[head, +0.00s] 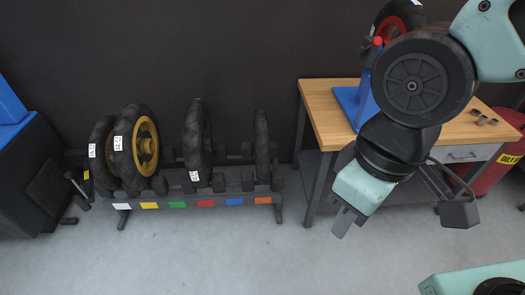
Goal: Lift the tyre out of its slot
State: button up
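Several tyres stand upright in a low dark rack (232,200) with coloured labels along its front edge. At the left are a black tyre with a white tag (100,152) and a tagged tyre with a yellow rim (125,150). A thin tagged tyre (194,145) stands near the rack's middle, and an edge-on tyre (262,145) near its right end. Which one is meant cannot be told. My gripper (340,222) points down over the floor, right of the rack and apart from all the tyres. Its fingers are seen from the side, so their opening is unclear.
A wooden-topped workbench (322,100) stands at the right, partly behind my arm. On it are a blue stand (347,99) and a red-rimmed wheel (391,28). A red drum (490,170) is at the far right, a black cabinet (30,175) at the left. The front floor is clear.

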aim_at(261, 132)
jog(key=i+u, duration=0.1)
jog(key=u, duration=0.35)
jog(key=i+l+u, duration=0.15)
jog(key=i+u, duration=0.2)
jog(key=i+l+u, duration=0.45)
jog(key=i+l, duration=0.6)
jog(key=i, duration=0.05)
